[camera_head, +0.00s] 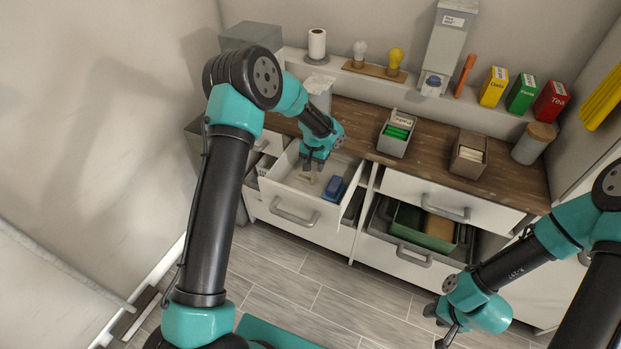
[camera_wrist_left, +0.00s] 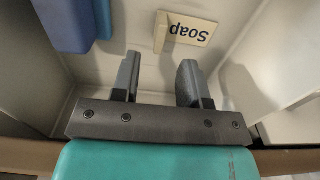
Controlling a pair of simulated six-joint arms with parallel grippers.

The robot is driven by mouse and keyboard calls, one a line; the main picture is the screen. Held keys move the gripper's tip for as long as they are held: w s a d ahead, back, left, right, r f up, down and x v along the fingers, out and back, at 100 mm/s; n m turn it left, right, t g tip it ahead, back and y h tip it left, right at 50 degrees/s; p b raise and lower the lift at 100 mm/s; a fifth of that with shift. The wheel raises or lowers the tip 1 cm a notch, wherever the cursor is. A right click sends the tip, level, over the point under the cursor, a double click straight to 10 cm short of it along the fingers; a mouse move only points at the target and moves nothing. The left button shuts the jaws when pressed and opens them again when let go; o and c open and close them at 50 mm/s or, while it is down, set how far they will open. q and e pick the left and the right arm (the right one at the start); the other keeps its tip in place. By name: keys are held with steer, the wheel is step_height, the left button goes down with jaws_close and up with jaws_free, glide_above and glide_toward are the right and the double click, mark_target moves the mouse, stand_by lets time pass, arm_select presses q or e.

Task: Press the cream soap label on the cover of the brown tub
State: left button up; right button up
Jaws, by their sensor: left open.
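The cream soap label (camera_wrist_left: 190,28) lies on the floor of the open upper left drawer (camera_head: 327,215), its word "Soap" upside down in the left wrist view. My left gripper (camera_head: 313,163) is inside that drawer, pointing down, open and empty. Its two fingers (camera_wrist_left: 157,80) are apart, with the label beyond their tips. A brown tub (camera_head: 467,167) stands on the wooden counter with pale things in its top; I cannot make out its cover. My right gripper (camera_head: 436,328) hangs low at the right, in front of the drawers, its fingers apart and empty.
A blue object (camera_head: 334,189) lies in the same drawer, right of my left gripper. A grey bin (camera_head: 393,146) with green items stands on the counter. A lower drawer holds a green bin (camera_head: 408,222) and a tan object (camera_head: 440,227). The counter between the bins is clear.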

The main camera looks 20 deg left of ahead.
mark_target(314, 174)
arm_select(q)
steer(key=shift+s+f, duration=0.15)
steer(key=shift+f, duration=2.45)
steer(key=shift+d, duration=0.1)
jaws_close()
